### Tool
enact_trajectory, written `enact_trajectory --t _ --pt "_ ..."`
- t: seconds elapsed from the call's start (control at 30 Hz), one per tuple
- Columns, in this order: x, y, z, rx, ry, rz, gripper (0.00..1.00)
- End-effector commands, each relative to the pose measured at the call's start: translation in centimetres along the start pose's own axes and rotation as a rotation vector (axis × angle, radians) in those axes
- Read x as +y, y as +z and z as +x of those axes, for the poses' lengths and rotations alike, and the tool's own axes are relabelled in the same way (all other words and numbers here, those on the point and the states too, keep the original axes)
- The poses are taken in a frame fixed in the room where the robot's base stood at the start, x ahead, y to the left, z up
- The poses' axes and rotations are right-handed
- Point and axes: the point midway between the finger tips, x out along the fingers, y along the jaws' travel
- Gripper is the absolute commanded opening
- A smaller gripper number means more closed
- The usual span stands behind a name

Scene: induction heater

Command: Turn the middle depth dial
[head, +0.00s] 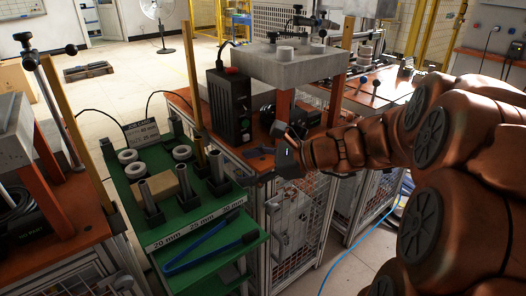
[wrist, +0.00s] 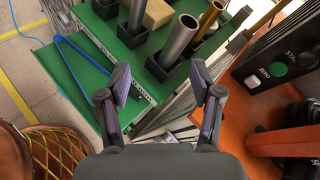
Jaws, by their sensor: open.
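My gripper (head: 262,160) is open and empty in the head view, at the front left corner of the middle orange bench. In the wrist view my gripper (wrist: 160,82) has its two fingers well apart, with nothing between them. The middle heater station has a grey block (head: 290,68) on orange legs, with pale round knobs (head: 285,52) on top. I cannot tell which part is the middle depth dial.
A green table (head: 190,235) left of my gripper holds pale rings (head: 131,169), upright metal tubes (head: 148,196), a job card (head: 140,133) and blue tongs (head: 210,243). Yellow posts (head: 190,70) stand near the benches. A left station (head: 45,200) and a right bench (head: 375,85) flank the middle one.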

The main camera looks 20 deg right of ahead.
Motion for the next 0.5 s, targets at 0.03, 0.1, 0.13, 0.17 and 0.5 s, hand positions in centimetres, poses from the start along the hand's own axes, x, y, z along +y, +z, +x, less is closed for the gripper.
enact_trajectory --t 0.03,0.1,0.13,0.17,0.5 --pt "0.5 1.0 0.1 0.007 0.026 -0.023 0.65" --pt "1.4 1.6 0.3 0.019 0.061 -0.055 0.65" --pt "1.8 1.9 0.3 0.023 0.077 -0.070 0.65" --pt "2.2 2.1 0.4 0.028 0.093 -0.085 0.65" --pt "6.3 4.5 0.6 0.073 0.249 -0.237 0.65"
